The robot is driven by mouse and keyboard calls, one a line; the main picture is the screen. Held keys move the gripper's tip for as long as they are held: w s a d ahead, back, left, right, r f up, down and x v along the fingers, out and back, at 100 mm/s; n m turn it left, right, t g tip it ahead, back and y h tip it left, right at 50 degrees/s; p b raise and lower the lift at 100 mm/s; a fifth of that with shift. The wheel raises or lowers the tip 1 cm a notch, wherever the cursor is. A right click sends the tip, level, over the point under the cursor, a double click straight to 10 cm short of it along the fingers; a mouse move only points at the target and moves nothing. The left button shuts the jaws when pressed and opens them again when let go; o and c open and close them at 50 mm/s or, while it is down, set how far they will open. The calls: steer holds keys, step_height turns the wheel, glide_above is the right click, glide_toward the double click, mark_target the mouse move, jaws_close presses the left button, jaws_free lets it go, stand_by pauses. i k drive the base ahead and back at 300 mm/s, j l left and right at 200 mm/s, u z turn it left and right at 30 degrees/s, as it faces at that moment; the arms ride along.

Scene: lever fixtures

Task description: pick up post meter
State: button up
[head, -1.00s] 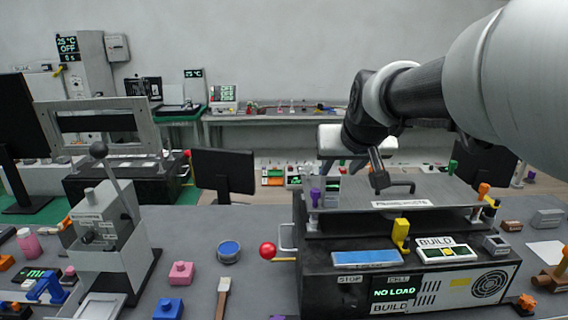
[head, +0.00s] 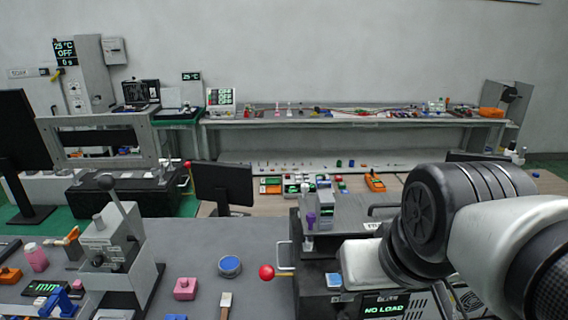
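No thing here is clearly labelled as the post meter, and I cannot tell which it is. Small grey meters with green displays (head: 297,184) and an orange handheld device (head: 375,181) lie on the table behind the bench. My gripper (head: 362,266) shows only as a white block at the end of my arm, low over the black machine (head: 308,262) at the right. Its fingertips are hidden, so its opening and anything in it cannot be seen.
A red-knobbed lever (head: 267,272) sticks out left of the machine. A grey lever fixture (head: 112,240) stands at the left. A blue-topped tin (head: 230,266) and a pink block (head: 185,288) lie between them. A dark monitor (head: 223,184) stands behind.

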mark_target(325, 202)
steer(key=k+z, duration=0.1)
steer(key=k, duration=0.55)
steer(key=z, duration=1.5)
steer(key=k+j, duration=0.1)
steer(key=j, duration=0.7)
steer(key=k+j, duration=0.15)
steer(key=j, duration=0.25)
steer(key=i+z, duration=0.05)
